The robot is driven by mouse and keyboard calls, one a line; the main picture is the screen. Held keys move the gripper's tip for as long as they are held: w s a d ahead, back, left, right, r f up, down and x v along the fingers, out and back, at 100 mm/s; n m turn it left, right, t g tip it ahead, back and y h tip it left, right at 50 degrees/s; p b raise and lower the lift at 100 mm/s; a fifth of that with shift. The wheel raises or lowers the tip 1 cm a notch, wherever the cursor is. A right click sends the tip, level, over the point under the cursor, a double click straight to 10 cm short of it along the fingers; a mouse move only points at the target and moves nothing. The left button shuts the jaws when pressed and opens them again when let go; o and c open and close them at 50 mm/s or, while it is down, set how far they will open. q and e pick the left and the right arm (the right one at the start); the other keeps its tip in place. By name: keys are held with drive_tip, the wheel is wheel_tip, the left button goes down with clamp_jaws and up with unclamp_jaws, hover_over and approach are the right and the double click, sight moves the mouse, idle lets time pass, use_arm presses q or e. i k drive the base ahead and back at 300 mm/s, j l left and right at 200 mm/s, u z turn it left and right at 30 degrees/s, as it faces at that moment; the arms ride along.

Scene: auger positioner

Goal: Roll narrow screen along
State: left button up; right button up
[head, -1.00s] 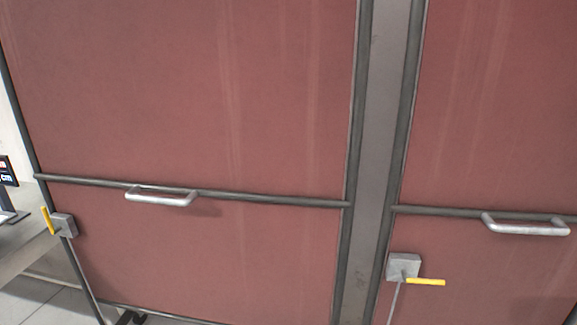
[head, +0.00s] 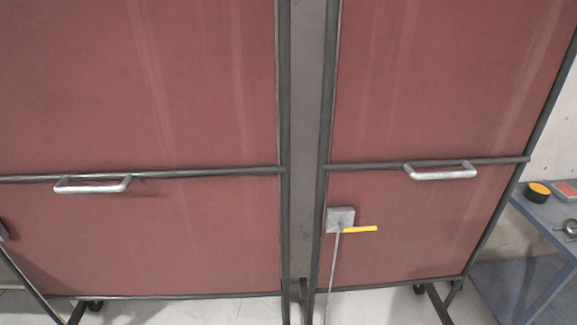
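Two red screens in dark metal frames stand side by side with a grey strip between them. The right one is the narrow screen (head: 430,90); its right edge and lower frame show. It has a silver handle (head: 440,172) on its crossbar. A grey box with a yellow lever (head: 360,229) sits at its lower left; the lever points right, about level. The left screen (head: 130,90) is wider in view, with its own silver handle (head: 92,185). Dark castors (head: 420,290) show under the narrow screen. Neither gripper is in view.
A blue-grey table (head: 545,225) stands at the right, close to the narrow screen's edge. It bears a yellow and black round item (head: 538,192) and a red item (head: 566,190). Light floor (head: 375,305) shows below the screens.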

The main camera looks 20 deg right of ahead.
sight(442, 107)
drive_tip(key=z, duration=1.45)
